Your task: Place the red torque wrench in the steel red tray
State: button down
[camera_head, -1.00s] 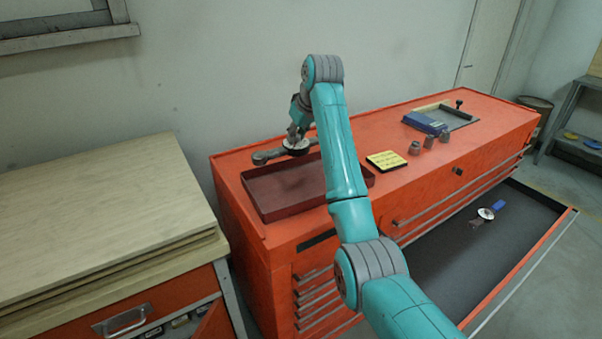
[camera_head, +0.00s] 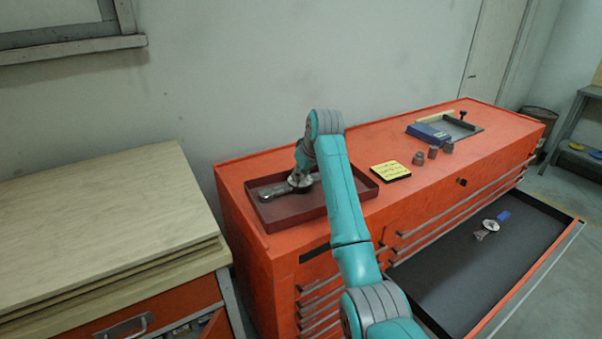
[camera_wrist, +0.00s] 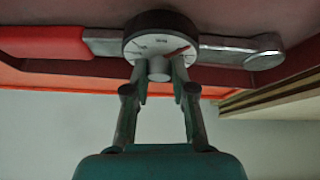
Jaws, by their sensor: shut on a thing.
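The torque wrench (camera_wrist: 222,45) has a red grip, a steel shaft and a round dial, seen up close in the wrist view. My gripper (camera_wrist: 160,72) is shut on the knob at the dial's centre. In the head view the wrench (camera_head: 271,191) lies level within the outline of the dark red steel tray (camera_head: 297,212), its steel end to the left. My gripper (camera_head: 301,178) is over the dial there. The red grip is hidden behind my arm in the head view. I cannot tell whether the wrench touches the tray floor.
The tray stands on an orange tool cabinet (camera_head: 400,135). A yellow note block (camera_head: 390,171), small metal sockets (camera_head: 433,152) and a blue box (camera_head: 428,132) are to its right. A drawer (camera_head: 460,260) stands open with a blue-handled dial tool (camera_head: 491,224) inside.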

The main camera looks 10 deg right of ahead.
jog(key=shift+r, duration=0.1)
jog(key=c, duration=1)
grip_release()
jog(key=shift+o, duration=0.2)
jog(key=v, duration=1.2)
jog(key=shift+s, duration=0.1)
